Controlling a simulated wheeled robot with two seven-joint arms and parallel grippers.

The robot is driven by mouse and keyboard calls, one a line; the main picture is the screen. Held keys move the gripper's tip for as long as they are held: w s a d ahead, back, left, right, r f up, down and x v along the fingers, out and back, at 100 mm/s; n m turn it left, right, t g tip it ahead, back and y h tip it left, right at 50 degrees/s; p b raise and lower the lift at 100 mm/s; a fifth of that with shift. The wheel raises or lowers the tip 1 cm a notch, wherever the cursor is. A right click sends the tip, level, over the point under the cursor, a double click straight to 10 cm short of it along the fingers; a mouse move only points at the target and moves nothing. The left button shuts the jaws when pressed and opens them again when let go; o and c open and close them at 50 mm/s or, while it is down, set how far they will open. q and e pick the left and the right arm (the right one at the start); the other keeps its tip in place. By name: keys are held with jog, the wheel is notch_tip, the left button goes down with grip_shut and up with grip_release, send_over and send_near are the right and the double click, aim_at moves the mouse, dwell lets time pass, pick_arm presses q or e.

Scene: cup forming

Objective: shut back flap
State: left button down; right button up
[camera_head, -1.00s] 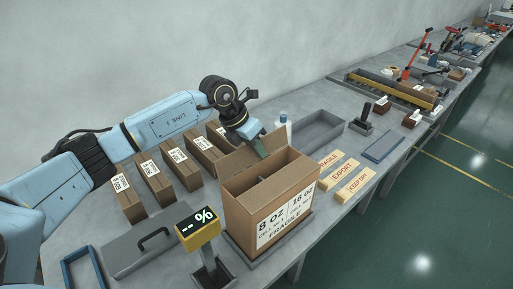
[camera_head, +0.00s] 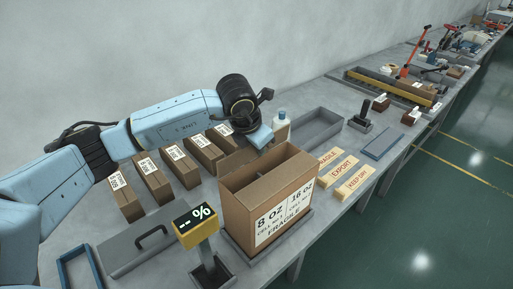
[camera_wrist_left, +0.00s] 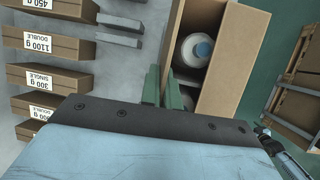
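The open brown carton (camera_head: 265,205) stands on a dark plate near the table's front edge, with a divider inside. Its back flap (camera_head: 236,162) stands up along the far left rim. My left gripper (camera_head: 258,137) is at the flap's far upper end, its fingertips mostly hidden in the head view. In the left wrist view, its two green fingers (camera_wrist_left: 162,92) are close together beside the carton wall (camera_wrist_left: 240,65), with a thin brown strip in line with their gap. I cannot tell whether they hold it. My right gripper is out of view.
Several small labelled cartons (camera_head: 180,165) stand left of the big carton. A white bottle (camera_head: 282,127) is behind it, near a grey tray (camera_head: 318,128). A yellow display (camera_head: 195,226) stands in front. Wooden label blocks (camera_head: 344,168) lie to the right.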

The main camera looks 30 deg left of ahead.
pick_arm(q)
jog(key=shift+s+d+f+m+t+y+b, duration=0.15)
jog(key=shift+d+t+y+b, duration=0.15)
jog(key=shift+y+b, duration=0.35)
jog(key=shift+d+m+t+y+b, duration=0.15)
jog(key=shift+t+y+b, duration=0.15)
jog(key=shift+y+b, duration=0.35)
jog(key=c, duration=2.1)
grip_release()
jog(key=o, duration=0.5)
jog(key=shift+c, duration=0.2)
jog(key=v, duration=1.3)
jog(key=shift+r+b, duration=0.2)
jog(key=shift+b, duration=0.2)
jog(key=shift+s, duration=0.1)
